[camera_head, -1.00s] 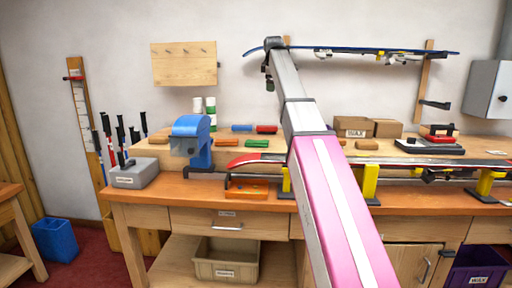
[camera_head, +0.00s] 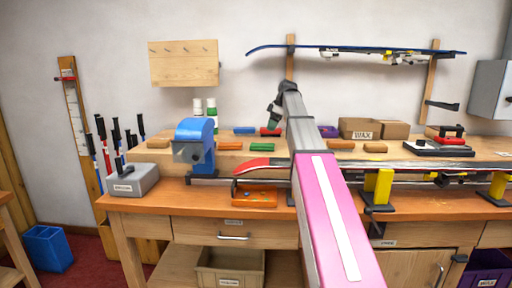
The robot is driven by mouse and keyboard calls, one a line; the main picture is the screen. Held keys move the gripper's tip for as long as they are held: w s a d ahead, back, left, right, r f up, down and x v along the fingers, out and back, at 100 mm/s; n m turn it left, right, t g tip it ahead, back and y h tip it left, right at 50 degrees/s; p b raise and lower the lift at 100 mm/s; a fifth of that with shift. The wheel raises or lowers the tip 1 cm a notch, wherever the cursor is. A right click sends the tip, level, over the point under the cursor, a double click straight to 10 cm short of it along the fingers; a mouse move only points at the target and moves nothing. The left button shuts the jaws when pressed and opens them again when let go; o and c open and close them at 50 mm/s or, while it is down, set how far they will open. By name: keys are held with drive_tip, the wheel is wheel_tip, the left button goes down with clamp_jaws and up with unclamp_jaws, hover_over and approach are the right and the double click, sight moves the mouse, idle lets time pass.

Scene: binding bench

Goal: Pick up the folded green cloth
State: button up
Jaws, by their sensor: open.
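A small flat green piece (camera_head: 262,147) lies on the raised wooden shelf of the bench, between an orange bar and my arm. It is too small to tell whether it is folded cloth or a wax bar, and no other clear green cloth shows. My gripper (camera_head: 273,115) is the small dark end of my arm, above the back of the bench near a red bar (camera_head: 270,132). It is open, with nothing seen in it. My pink and grey arm hides part of the bench's middle.
A red-tipped ski (camera_head: 262,166) lies along the bench in front of the shelf, held by yellow vises (camera_head: 378,188). A blue machine (camera_head: 196,140) stands at left, cardboard boxes (camera_head: 360,128) at right. A blue ski (camera_head: 350,49) hangs on the wall above.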

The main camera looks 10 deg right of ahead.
sight(262, 144)
drive_tip(key=x, duration=1)
drive_tip(key=shift+w+a+f, duration=0.1)
drive_tip(key=shift+a+f, duration=0.05)
drive_tip(key=shift+f, duration=0.1)
drive_tip(key=c, duration=1)
